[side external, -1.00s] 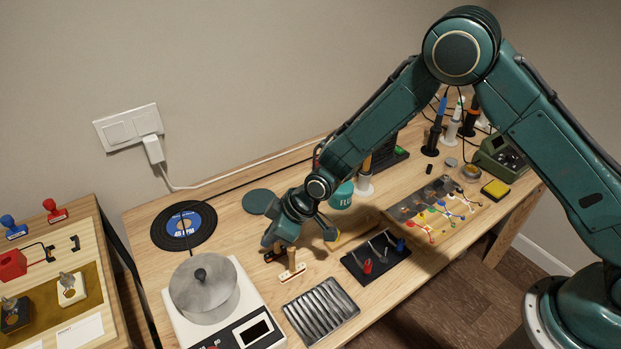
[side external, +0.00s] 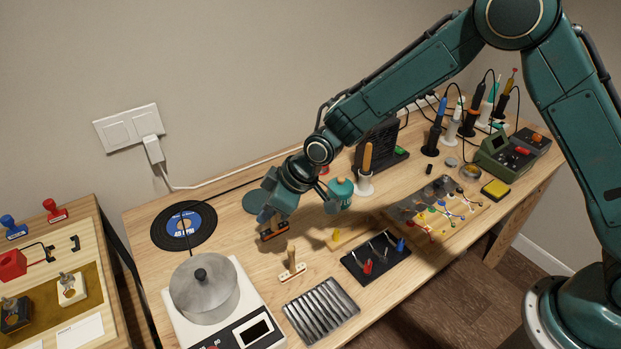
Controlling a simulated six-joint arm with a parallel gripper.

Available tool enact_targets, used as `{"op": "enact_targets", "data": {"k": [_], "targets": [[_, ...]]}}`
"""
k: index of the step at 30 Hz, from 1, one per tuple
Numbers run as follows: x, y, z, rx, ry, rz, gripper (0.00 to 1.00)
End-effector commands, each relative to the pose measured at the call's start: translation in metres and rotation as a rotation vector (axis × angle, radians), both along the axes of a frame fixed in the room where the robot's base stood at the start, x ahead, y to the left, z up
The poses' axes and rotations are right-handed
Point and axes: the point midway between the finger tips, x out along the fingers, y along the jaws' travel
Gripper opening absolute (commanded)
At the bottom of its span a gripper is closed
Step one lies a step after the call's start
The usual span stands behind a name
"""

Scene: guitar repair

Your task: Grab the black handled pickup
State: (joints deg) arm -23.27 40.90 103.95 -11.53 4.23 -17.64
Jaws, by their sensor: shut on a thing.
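My gripper (side external: 276,212) is shut on the black handled pickup (side external: 273,232), a small dark bar with orange-brown on its side. The pickup hangs just under the fingers and appears to be a little above the table. Its handle is hidden between the fingers. A second pickup with a light wooden handle (side external: 292,262) stands upright on the table just in front and to the right, apart from my gripper.
A pot (side external: 203,290) on a white hot plate stands front left, with a record (side external: 184,226) behind it. Bare wood surrounds the wooden-handled pickup.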

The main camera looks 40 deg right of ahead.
Motion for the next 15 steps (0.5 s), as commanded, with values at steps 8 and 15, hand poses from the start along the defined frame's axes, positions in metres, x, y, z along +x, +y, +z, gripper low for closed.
{"op": "enact_targets", "data": {"k": [8,15], "targets": [[0.001,0.0,0.065,0.003,-0.005,0.0,0.0],[0.001,0.0,0.103,0.002,-0.004,0.002,0.0]]}}
